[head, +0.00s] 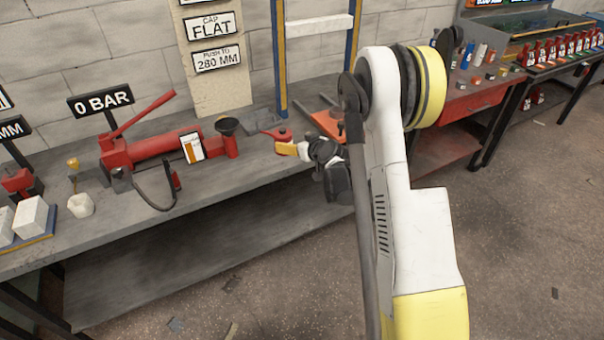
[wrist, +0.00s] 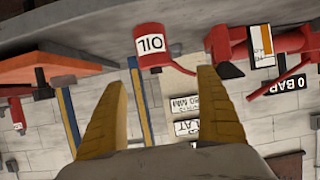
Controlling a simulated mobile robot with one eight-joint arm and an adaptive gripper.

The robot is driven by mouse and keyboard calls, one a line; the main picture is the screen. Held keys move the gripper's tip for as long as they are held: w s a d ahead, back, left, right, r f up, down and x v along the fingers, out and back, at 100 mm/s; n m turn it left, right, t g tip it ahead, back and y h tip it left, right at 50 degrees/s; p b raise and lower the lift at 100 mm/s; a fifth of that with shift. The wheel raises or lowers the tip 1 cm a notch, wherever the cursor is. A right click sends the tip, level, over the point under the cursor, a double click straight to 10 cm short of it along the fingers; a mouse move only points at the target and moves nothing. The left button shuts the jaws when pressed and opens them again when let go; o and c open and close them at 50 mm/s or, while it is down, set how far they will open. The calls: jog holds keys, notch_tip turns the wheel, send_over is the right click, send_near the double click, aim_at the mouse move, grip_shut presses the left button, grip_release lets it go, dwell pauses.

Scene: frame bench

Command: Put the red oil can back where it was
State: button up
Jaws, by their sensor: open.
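The red oil can (wrist: 151,50), with a white OIL label, shows in the wrist view, which sees the bench upside down. It stands by the bench surface, beyond my fingertips and between their lines. In the head view a red top (head: 279,134), apparently the can's, shows just behind my yellow finger; the rest is hidden. My gripper (head: 291,150) is open at the bench's front edge. Its two yellow fingers are spread wide in the wrist view (wrist: 171,66), with nothing visibly held between them.
A white cup (head: 80,205) and white blocks (head: 31,217) are farther left. Bare bench (head: 235,180) lies in front.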

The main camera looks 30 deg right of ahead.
jog(key=s+a+r+g+y, duration=0.1)
jog(key=s+a+r+g, duration=0.3)
jog(key=s+a+r, duration=1.1)
jog(key=s+a+g+h, duration=0.1)
jog(key=s+a+g, duration=0.1)
jog(key=s, duration=2.2)
jog(key=shift+r+h, duration=0.2)
jog(key=shift+h, duration=0.1)
